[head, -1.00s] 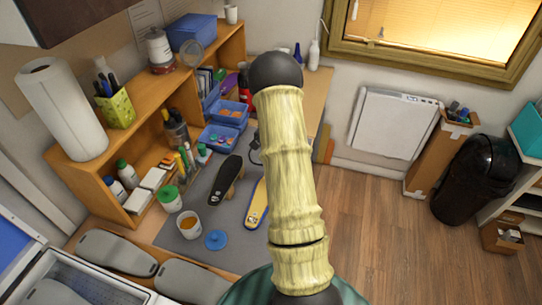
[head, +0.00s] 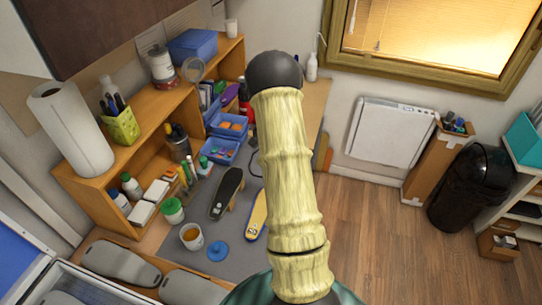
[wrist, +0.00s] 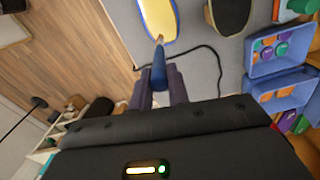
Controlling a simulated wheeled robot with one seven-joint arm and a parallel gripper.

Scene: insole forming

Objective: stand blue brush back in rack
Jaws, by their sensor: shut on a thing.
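My gripper (wrist: 160,88) is shut on the blue brush (wrist: 159,68) in the wrist view. The brush's blue handle is between the two dark fingers, and its thin end points up the picture, over the edge of the yellow-and-blue insole. In the head view my own arm hides the gripper and the brush. Several upright coloured sticks (head: 187,172) stand beside the shelf in the head view. They may be in the rack, but its shape is too small to make out.
The grey mat (head: 205,232) holds a yellow-and-blue insole (head: 257,215), a black insole (head: 227,190), a cup of amber liquid (head: 191,236) and a blue lid (head: 217,251). Blue bins (head: 222,150) and the wooden shelf (head: 95,175) flank it. A dark cable (wrist: 205,52) lies near the insoles.

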